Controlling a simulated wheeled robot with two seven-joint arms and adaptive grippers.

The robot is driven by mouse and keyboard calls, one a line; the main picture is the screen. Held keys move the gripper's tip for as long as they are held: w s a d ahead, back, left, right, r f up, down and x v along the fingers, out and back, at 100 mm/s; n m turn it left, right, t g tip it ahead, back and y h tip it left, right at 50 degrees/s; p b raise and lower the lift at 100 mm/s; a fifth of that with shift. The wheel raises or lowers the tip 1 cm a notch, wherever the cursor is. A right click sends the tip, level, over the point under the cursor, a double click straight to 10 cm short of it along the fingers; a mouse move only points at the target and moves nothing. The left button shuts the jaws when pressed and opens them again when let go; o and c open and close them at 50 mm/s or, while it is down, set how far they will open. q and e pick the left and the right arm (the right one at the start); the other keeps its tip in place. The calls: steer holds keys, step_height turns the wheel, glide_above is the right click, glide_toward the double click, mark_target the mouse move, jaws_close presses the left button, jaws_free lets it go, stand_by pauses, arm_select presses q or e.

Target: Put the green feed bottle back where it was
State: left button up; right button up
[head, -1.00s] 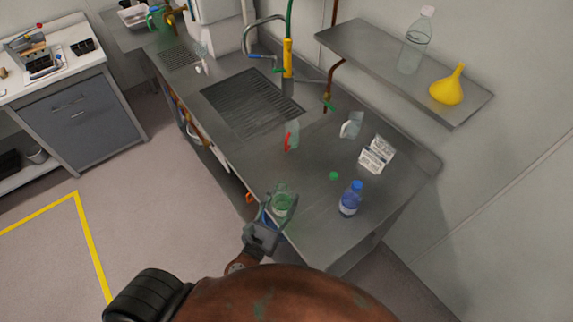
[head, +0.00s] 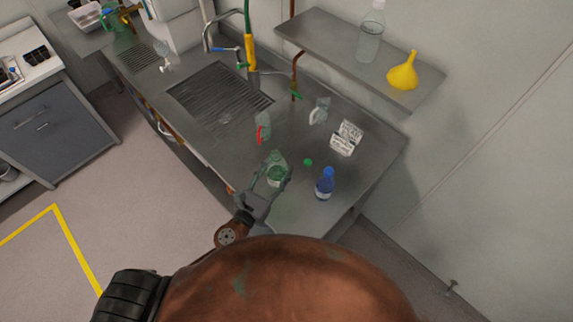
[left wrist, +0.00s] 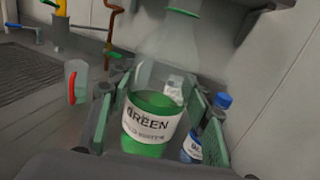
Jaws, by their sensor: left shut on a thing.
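The green feed bottle (head: 274,181) is a clear bottle with green liquid low in it. In the left wrist view its white label (left wrist: 150,122) reads "GREEN" and a green ring shows at its neck. My left gripper (head: 276,171) is shut on it, with one finger on each side. The bottle is upright or nearly so, over the near part of the steel counter (head: 225,140). I cannot tell whether its base touches the counter. My right gripper is not in view.
A blue bottle (head: 325,183) stands close right of the held bottle. A shelf (head: 330,51) holds a clear bottle (head: 370,35) and yellow funnel (head: 403,72).

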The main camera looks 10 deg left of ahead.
arm_select(q)
steer(key=shift+w+d+r, duration=0.1)
steer(key=shift+w+d, duration=0.05)
steer(key=w+f+b, duration=0.3)
steer(key=w+f, duration=0.3)
steer(key=w, duration=0.1)
steer(key=w+f+b, duration=0.4)
steer(key=w+f, duration=0.2)
steer(key=f, duration=0.1)
steer(key=shift+w+b, duration=0.3)
steer(key=shift+w, duration=0.1)
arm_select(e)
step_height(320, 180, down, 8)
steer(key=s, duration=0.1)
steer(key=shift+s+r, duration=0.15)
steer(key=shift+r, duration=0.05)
arm_select(q)
steer(key=shift+f, duration=0.1)
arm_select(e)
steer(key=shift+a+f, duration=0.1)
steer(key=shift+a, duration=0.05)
arm_select(q)
steer(key=shift+f+b, duration=0.15)
steer(key=shift+b, duration=0.15)
steer(key=o, duration=1.4)
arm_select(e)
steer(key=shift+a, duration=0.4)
